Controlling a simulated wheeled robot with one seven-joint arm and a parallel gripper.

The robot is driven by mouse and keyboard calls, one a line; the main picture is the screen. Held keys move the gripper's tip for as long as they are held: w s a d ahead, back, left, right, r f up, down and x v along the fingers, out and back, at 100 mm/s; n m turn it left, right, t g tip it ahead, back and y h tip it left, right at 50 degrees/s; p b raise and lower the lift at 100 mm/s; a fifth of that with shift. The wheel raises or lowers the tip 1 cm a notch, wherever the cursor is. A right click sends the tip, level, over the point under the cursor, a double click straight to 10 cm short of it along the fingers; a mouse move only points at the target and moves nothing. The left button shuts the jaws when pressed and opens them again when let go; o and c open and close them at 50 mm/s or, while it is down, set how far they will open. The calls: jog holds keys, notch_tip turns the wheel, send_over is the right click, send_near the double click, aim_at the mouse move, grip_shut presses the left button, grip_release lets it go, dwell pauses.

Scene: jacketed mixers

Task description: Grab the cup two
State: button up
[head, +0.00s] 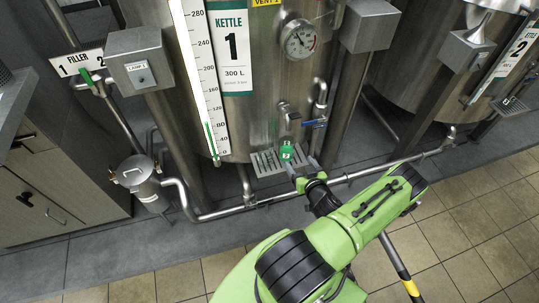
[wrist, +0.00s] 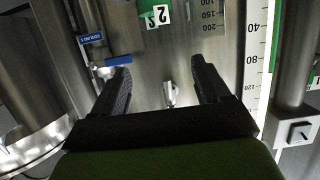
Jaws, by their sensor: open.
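A small green thing with a white number label (head: 286,151), apparently cup two, sits at the drip grate (head: 268,163) under the kettle marked 1. My gripper (head: 303,167) is open, just in front of and right of the green thing in the head view. In the wrist view my two fingers (wrist: 160,65) stand apart with nothing held between them.
Kettle 1 (head: 265,115) rises behind the grate, with a tap and a blue-handled valve (head: 314,123) above it; the blue handle (wrist: 110,60) is near my left finger in the wrist view. A floor pipe (head: 245,205) runs below. A filter pot (head: 138,175) stands left.

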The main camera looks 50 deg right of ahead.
aim_at(284, 140)
jog(key=b+x, duration=0.4)
jog(key=x, duration=1.1)
jog(key=shift+w+d+f, duration=0.2)
jog(key=shift+w, duration=0.1)
jog(key=shift+c, duration=0.2)
